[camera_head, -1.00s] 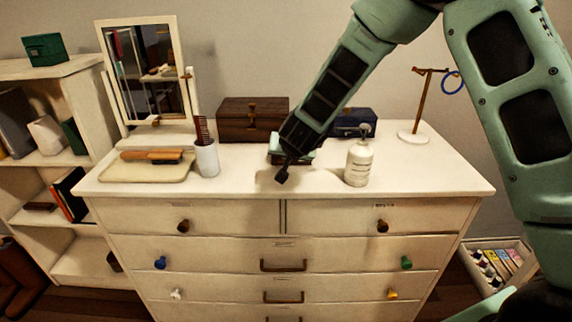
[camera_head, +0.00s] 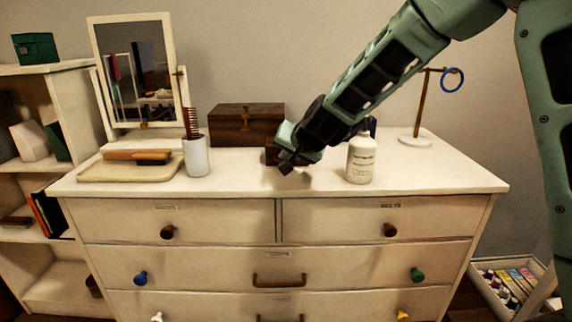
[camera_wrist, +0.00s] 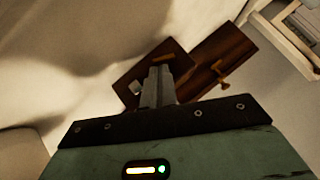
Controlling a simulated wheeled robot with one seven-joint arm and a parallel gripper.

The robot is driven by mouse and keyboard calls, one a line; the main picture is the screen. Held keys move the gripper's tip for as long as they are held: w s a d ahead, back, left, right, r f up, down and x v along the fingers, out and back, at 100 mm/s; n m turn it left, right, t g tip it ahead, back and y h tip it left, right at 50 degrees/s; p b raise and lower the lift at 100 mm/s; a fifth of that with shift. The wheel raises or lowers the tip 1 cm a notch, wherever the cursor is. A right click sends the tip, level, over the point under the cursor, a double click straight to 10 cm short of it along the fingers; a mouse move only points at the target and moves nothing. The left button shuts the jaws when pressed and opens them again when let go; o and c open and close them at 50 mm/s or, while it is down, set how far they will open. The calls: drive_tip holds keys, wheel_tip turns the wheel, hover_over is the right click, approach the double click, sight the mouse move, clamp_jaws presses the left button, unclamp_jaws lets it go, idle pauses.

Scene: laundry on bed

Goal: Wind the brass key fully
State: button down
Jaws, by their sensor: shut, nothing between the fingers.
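My gripper (camera_head: 287,165) is shut and empty, low over the middle of the dresser top. In the wrist view, its fingertips (camera_wrist: 160,72) overlap a small dark wooden box (camera_wrist: 140,70). In the head view, my gripper mostly hides the small box (camera_head: 271,155).
A white pump bottle (camera_head: 360,160) stands close right of my gripper. A white cup (camera_head: 196,157) with a comb, a tray (camera_head: 120,173) with a brush, and a mirror (camera_head: 135,70) are on the left. A brass stand (camera_head: 417,110) is at the right. The dresser's front strip is clear.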

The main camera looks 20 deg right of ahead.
drive_tip(key=shift+d+f+b, duration=0.15)
drive_tip(key=shift+f+b, duration=0.15)
drive_tip(key=shift+b, duration=0.7)
drive_tip(key=shift+w+f+b, duration=0.1)
drive_tip(key=shift+b, duration=0.4)
drive_tip(key=b, duration=0.3)
drive_tip(key=m+y+b, duration=0.1)
drive_tip(key=b, duration=0.2)
drive_tip(key=shift+w+d+f+t, duration=0.2)
drive_tip(key=shift+w+t, duration=0.1)
drive_tip(key=shift+t, duration=0.1)
drive_tip(key=b, duration=0.4)
drive_tip(key=shift+y+b, duration=0.3)
drive_tip(key=shift+b, duration=0.05)
drive_tip(key=b, duration=0.5)
drive_tip(key=shift+s+r+m+y, duration=0.15)
drive_tip(key=shift+s+m+y, duration=0.15)
drive_tip(key=shift+s, duration=0.1)
drive_tip(key=shift+s+b, duration=0.15)
drive_tip(key=shift+b, duration=0.5)
drive_tip(key=shift+d+f+b, duration=0.15)
drive_tip(key=shift+f+b, duration=0.65)
drive_tip(key=shift+b, duration=0.65)
drive_tip(key=shift+r, duration=0.15)
